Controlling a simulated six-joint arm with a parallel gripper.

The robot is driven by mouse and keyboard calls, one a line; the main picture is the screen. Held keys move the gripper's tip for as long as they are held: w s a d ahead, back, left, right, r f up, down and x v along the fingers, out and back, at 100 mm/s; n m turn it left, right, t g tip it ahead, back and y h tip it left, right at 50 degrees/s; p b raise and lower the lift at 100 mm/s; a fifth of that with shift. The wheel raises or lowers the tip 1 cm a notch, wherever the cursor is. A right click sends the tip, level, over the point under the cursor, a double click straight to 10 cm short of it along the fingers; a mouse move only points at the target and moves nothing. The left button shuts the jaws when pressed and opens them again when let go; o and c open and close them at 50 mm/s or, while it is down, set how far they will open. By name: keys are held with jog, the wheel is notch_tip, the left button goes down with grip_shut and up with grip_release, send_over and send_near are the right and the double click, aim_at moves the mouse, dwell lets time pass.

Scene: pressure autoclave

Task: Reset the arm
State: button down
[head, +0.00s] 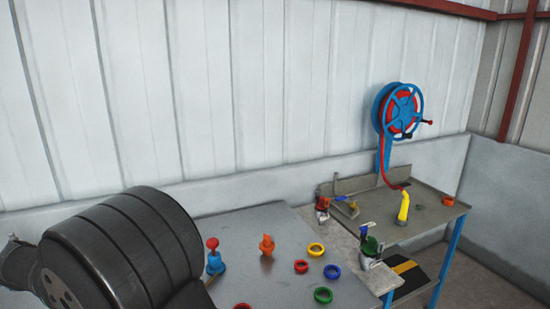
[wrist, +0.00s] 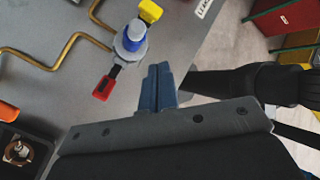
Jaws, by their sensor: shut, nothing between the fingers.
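My gripper (wrist: 158,76) shows in the wrist view, with its two blue-grey fingers together and nothing between them. Just beyond and to the left of the fingertips is a blue and silver valve (wrist: 132,38) with a yellow part on one end and a red lever (wrist: 105,84) on the other. The valve is on a grey surface, and the fingers look apart from it, though the depth is hard to judge. My gripper does not show in the head view, where a black part of my arm fills the lower left.
Bent brass pipes (wrist: 70,45) run along the grey surface. The head view shows a metal table (head: 235,230) with coloured rings and a blue fitting with a red knob (head: 214,257). A blue hose reel (head: 400,110) hangs on the wall above a second bench (head: 425,222).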

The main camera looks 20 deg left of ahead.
jog(key=w+a+r+m+g+y, duration=0.1)
jog(key=w+r+m+g+y, duration=0.1)
jog(key=r+m, duration=0.3)
jog(key=w+a+r+m+g+y, duration=0.1)
jog(key=r+m+g+y, duration=0.1)
jog(key=r+m, duration=0.3)
jog(key=shift+w+a+r+g, duration=0.4)
jog(key=shift+r+g, duration=0.5)
jog(key=shift+r, duration=0.15)
jog(key=c, duration=2.1)
grip_release()
jog(key=shift+d, duration=0.1)
jog(key=o, duration=1.5)
jog(key=shift+y, duration=0.3)
jog(key=w+d, duration=0.4)
jog(key=shift+w+d+r, duration=0.2)
jog(key=shift+w+d, duration=0.1)
jog(key=shift+w, duration=0.1)
jog(key=shift+c, duration=0.2)
jog(key=o, duration=0.3)
jog(key=shift+w+d+f, duration=0.2)
jog(key=shift+f, duration=0.05)
jog(key=o, duration=0.3)
notch_tip(320, 180, down, 10)
jog(key=shift+r, duration=0.25)
jog(key=shift+o, duration=0.2)
notch_tip(320, 180, up, 10)
